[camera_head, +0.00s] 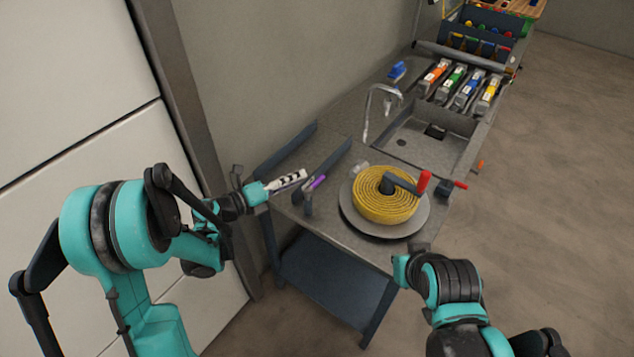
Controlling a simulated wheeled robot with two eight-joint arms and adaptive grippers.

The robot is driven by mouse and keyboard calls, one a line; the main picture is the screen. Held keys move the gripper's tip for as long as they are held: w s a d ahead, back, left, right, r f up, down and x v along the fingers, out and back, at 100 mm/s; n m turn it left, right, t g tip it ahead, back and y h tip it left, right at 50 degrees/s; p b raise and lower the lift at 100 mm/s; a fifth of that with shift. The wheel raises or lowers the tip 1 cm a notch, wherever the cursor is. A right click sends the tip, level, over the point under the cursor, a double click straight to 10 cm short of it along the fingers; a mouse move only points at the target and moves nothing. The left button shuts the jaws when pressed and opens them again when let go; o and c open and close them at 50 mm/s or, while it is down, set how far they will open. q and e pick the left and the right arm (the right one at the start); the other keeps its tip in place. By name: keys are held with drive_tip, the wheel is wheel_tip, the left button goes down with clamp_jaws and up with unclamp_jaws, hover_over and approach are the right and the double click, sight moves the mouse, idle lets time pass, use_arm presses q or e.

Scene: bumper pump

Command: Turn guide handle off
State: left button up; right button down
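A yellow hose reel (372,208) sits on a round grey plate at the near end of the metal bench. A dark crank with a red handle (424,182) stands on the reel. A small lever with a purple grip (318,182) is left of the reel; I cannot tell which handle is the guide handle. My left gripper (303,175), with white and black fingers, is just left of the purple grip, apparently close to it; contact is unclear. Its fingers show edge-on, so their opening is unclear. My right gripper (399,270) is in front of the bench corner, its fingers hidden.
The bench (330,228) carries a tap (370,105), a sink (422,140) and a blue object (397,71). Orange, green, blue and yellow levers (460,88) stand beyond. A wall is behind; open floor (560,190) lies to the right.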

sight(317, 179)
use_arm(q)
drive_tip(key=shift+m+g, duration=0.5)
drive_tip(key=w+d+f, duration=0.1)
drive_tip(key=d, duration=0.1)
drive_tip(key=w+d+f+b, duration=0.1)
drive_tip(key=d+f, duration=0.1)
drive_tip(key=w+d+f, duration=0.1)
drive_tip(key=d, duration=0.1)
drive_tip(key=shift+w+d+f+b, duration=0.15)
drive_tip(key=shift+d+b, duration=0.15)
drive_tip(key=shift+b, duration=0.05)
clamp_jaws()
